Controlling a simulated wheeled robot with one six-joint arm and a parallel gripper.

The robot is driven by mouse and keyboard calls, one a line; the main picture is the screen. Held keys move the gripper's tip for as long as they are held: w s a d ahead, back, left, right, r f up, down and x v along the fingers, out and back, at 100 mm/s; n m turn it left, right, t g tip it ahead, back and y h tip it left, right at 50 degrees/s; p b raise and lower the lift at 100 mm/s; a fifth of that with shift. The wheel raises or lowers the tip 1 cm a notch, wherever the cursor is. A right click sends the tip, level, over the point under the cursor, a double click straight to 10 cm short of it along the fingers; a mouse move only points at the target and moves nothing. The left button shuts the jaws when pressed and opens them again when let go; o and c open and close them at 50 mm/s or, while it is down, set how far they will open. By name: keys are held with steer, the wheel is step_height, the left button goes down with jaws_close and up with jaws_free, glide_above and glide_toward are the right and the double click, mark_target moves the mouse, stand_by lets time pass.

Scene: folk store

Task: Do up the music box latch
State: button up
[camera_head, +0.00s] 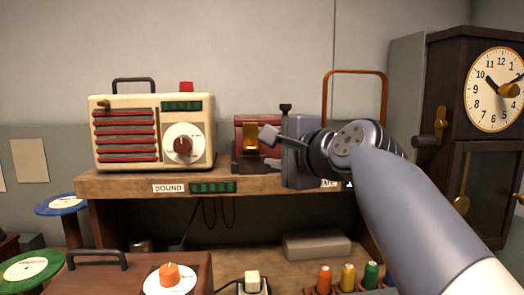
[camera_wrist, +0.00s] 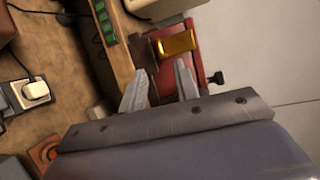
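The music box (camera_head: 243,122) is a small red box with a dark base, standing on the wooden shelf right of the cream radio. A gold plate (camera_head: 250,134) on its front looks like the latch; whether it is fastened I cannot tell. My gripper (camera_head: 270,149) is at the box's right front and hides part of it. In the wrist view my gripper (camera_wrist: 161,83) has its two fingers apart with nothing held between them. The gold plate (camera_wrist: 175,42) lies just beyond the fingertips, and the red box (camera_wrist: 203,50) extends behind the right finger.
A cream radio (camera_head: 150,110) stands left on the shelf (camera_head: 130,184). A black knob (camera_wrist: 217,78) sticks out beside the box. A brown metal hoop (camera_head: 355,72) rises behind my arm. A dark clock cabinet (camera_head: 455,75) stands at the right. Spools (camera_head: 348,277) sit below.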

mark_target(253, 149)
steer(key=v, duration=0.3)
steer(key=shift+s+d, duration=0.1)
steer(key=shift+s, duration=0.25)
steer(key=shift+w, duration=0.1)
steer(key=x, duration=1.1)
steer(key=shift+r+p, duration=0.15)
steer(key=shift+p, duration=0.2)
steer(key=shift+s+d, duration=0.1)
steer(key=shift+s, duration=0.2)
